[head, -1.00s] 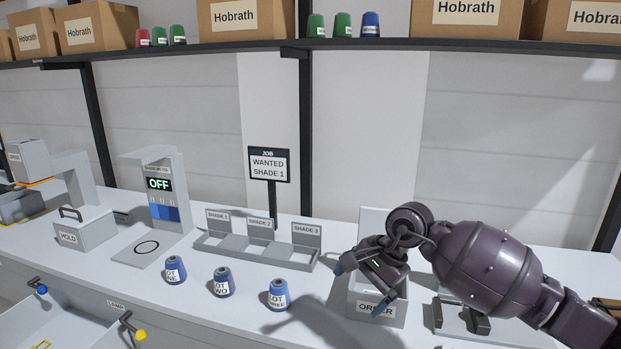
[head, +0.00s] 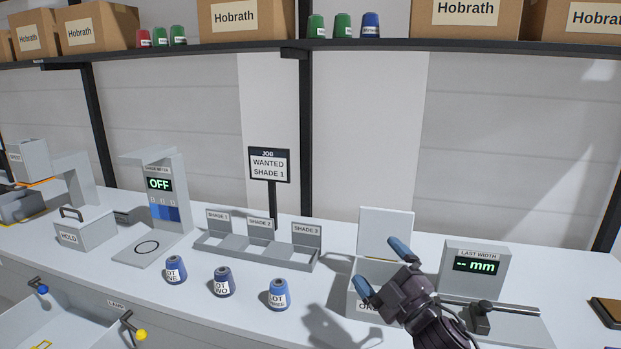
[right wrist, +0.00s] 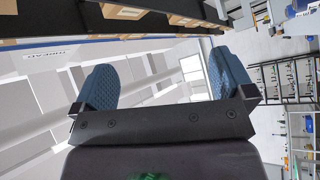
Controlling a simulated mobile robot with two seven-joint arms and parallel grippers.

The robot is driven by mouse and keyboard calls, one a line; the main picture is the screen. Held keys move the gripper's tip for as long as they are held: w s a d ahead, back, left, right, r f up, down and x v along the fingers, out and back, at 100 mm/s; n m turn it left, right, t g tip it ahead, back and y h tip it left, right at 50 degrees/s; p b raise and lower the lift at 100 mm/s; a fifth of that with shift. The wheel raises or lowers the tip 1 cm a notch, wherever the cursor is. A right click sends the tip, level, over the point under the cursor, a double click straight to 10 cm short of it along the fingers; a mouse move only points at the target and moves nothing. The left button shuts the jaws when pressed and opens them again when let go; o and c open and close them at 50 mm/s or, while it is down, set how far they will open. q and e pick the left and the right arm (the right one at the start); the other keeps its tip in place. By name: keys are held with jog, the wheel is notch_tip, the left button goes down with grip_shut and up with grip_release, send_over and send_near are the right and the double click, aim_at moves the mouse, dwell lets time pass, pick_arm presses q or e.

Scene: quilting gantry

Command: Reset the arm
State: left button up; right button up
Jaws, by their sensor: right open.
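My right gripper (head: 382,270) is open and empty. Its two blue fingertips are spread apart and point up and to the left, in front of the order box (head: 358,300), whose label it partly covers. In the right wrist view the open blue fingers (right wrist: 160,82) show nothing between them. Three blue thread cones stand upright on the bench: lot one (head: 175,270), lot two (head: 222,282) and lot three (head: 279,294). My left gripper is not in view.
A shade rack (head: 256,252) with three bays stands behind the cones. The shade meter (head: 160,205) reads OFF. A width gauge (head: 478,270) stands right of my gripper. A hold box (head: 85,232) is at left. An open drawer (head: 75,318) juts out at front left.

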jog(key=s+d+f+m+g+h, duration=0.1)
jog(key=s+d+f+m+h, duration=0.2)
jog(key=f, duration=0.5)
jog(key=s+d+f+m+g+h, duration=0.2)
jog(key=s+d+f+m+h, duration=0.1)
jog(key=s+d+f+m, duration=0.2)
jog(key=s+d+f+m+g+h, duration=0.1)
jog(key=s+d+f+m+h, duration=0.2)
jog(key=s+f+m, duration=0.4)
notch_tip(320, 180, down, 5)
jog(key=shift+s+d+f+g, duration=0.1)
jog(key=shift+s+d+g, duration=0.45)
jog(key=shift+s, duration=0.6)
jog(key=s+f, duration=0.2)
jog(key=s, duration=0.1)
jog(key=s+d+f+m+g+h, duration=0.1)
jog(key=s+f, duration=0.1)
jog(key=s, duration=0.2)
jog(key=s+d+f+g, duration=0.1)
jog(key=s+f, duration=0.2)
jog(key=s, duration=0.1)
jog(key=shift+d+m+h, duration=0.25)
jog(key=shift+m+h, duration=0.05)
jog(key=shift+m, duration=0.1)
jog(key=shift+c, duration=0.3)
